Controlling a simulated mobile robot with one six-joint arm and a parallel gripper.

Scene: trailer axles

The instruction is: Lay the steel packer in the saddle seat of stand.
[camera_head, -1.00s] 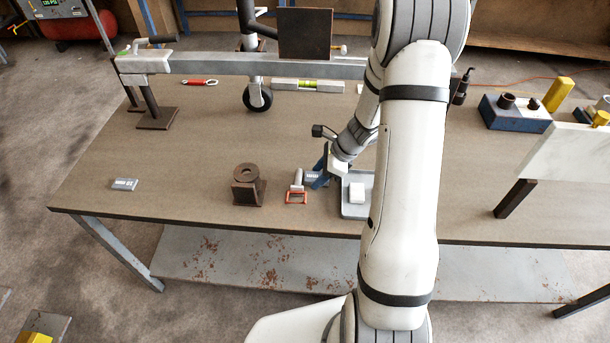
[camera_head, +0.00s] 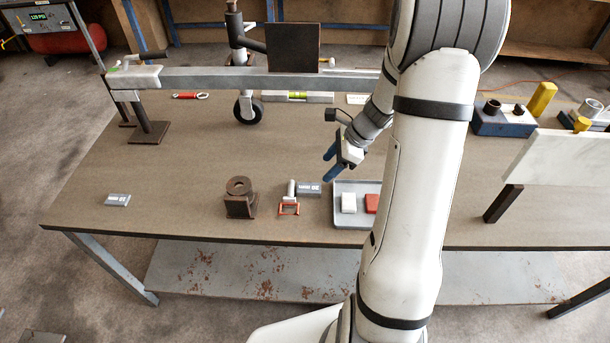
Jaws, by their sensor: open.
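Two small grey blocks with pale markings lie on the bench. One grey block (camera_head: 308,189) is just left of the grey tray, beside a metal pin; the other grey block (camera_head: 117,200) is at the far left. I cannot tell for certain which is the steel packer. A squat dark brown stand (camera_head: 240,205) with a round, holed top stands left of the pin; nothing lies on its top. I cannot tell whether this holds the saddle seat. My gripper (camera_head: 334,162), with blue fingers, is open and appears empty, above the bench behind the nearer grey block.
The grey tray (camera_head: 343,219) holds a white block (camera_head: 349,203) and a red block (camera_head: 371,204); my arm hides its right part. A red-orange U-shaped piece (camera_head: 289,209) is by the pin. A long steel beam (camera_head: 200,78) spans the back. The bench's left middle is clear.

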